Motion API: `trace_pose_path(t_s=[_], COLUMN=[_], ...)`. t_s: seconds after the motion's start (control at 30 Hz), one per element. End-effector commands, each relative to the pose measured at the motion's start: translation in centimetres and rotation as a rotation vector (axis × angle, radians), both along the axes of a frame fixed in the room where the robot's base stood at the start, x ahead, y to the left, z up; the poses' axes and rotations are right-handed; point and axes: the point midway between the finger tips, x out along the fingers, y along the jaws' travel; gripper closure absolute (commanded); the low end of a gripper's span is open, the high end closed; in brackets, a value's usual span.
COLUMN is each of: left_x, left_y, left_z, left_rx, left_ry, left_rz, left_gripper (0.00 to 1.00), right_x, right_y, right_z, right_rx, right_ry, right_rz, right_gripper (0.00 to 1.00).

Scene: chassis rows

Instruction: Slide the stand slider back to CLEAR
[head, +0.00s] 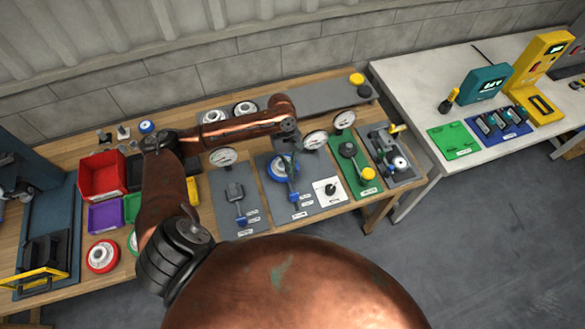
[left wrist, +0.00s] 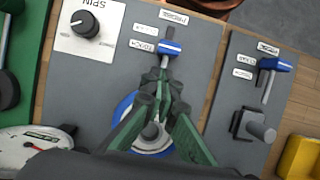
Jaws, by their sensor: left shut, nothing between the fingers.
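A slider with a blue knob (left wrist: 171,48) sits in a short dark slot on a grey panel (left wrist: 200,105). Slot shows above the knob, towards two white labels and a third label at the top. In the head view my left gripper (head: 292,178) is over the middle panel, close to the blue knob (head: 295,197). A blue-rimmed dial (left wrist: 127,107) is partly hidden beneath it. My right gripper is not in view.
A similar blue-knobbed slider (left wrist: 275,64) is on the neighbouring panel, beside a dark clamp-like block (left wrist: 254,125). A SPIN knob (left wrist: 85,25) is on a white plate. Gauges (head: 315,139) stand behind the panels. Red (head: 101,176) and purple bins are at left.

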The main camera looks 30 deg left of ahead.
Motion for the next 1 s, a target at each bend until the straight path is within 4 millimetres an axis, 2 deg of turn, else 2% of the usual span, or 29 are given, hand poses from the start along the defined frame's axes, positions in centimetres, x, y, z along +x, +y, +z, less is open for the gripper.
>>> trace_pose_path(t_s=[0.03,0.2,0.4,0.8,1.0], left_x=[-0.4,-1.0,-1.3,-1.4,-2.1], left_y=[-0.3,-1.0,-1.5,-1.6,-2.4], left_z=[-1.1,-3.5,-5.1,-5.2,-4.8], left_rx=[-0.001,0.001,0.001,0.001,-0.001], left_ry=[0.005,0.002,0.001,0.001,0.002], left_rz=[-0.001,0.0,0.001,0.0,0.0], left_gripper=[1.0,1.0,1.0,1.0,1.0], right_x=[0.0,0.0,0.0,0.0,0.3], right_y=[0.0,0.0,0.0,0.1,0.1], right_z=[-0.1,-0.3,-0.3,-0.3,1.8], right_rx=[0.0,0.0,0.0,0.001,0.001], right_ry=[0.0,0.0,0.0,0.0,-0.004], right_rz=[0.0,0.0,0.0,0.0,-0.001], right_gripper=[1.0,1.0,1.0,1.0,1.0])
